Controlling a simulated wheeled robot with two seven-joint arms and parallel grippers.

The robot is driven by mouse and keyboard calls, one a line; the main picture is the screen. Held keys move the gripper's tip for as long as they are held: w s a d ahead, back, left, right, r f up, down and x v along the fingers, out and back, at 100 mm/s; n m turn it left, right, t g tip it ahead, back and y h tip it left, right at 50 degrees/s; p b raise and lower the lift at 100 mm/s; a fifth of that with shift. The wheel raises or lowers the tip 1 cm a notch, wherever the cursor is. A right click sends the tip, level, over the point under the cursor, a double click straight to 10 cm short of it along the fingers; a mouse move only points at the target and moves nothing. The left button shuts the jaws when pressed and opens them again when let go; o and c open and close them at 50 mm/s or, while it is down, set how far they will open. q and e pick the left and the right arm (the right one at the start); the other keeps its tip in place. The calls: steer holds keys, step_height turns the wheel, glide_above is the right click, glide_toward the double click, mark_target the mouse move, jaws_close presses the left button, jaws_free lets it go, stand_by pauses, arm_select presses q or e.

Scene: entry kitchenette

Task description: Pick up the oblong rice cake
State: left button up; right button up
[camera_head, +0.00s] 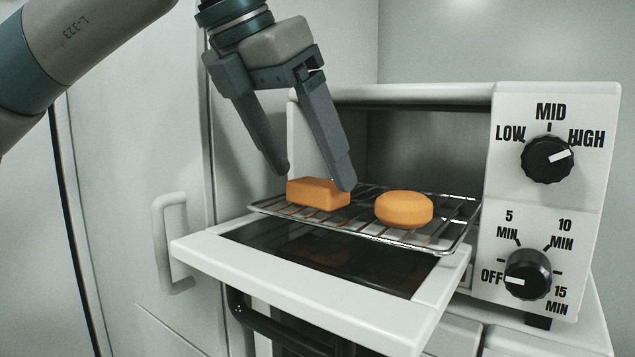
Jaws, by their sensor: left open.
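The oblong rice cake (317,195) is an orange-brown block lying on the left part of the wire rack (459,238). A round rice cake (404,209) of the same colour lies to its right on the rack, apart from it. My left gripper (314,178) points down with its fingers spread, just above and at the oblong cake. One fingertip is by the cake's far left corner and the other overlaps its right end in the picture. I cannot tell whether the fingers touch it. My right gripper is not in view.
The white toaster oven (603,200) stands open, with its door (390,312) folded down below the pulled-out rack. Its knobs, a power knob (547,159) and a timer knob (528,274), are at the right. A cabinet handle (163,245) is at the left.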

arm_select(q)
steer(key=shift+p+x, duration=0.3)
steer(key=shift+x, duration=0.95)
steer(key=shift+c, duration=0.6)
steer(key=c, duration=1.1)
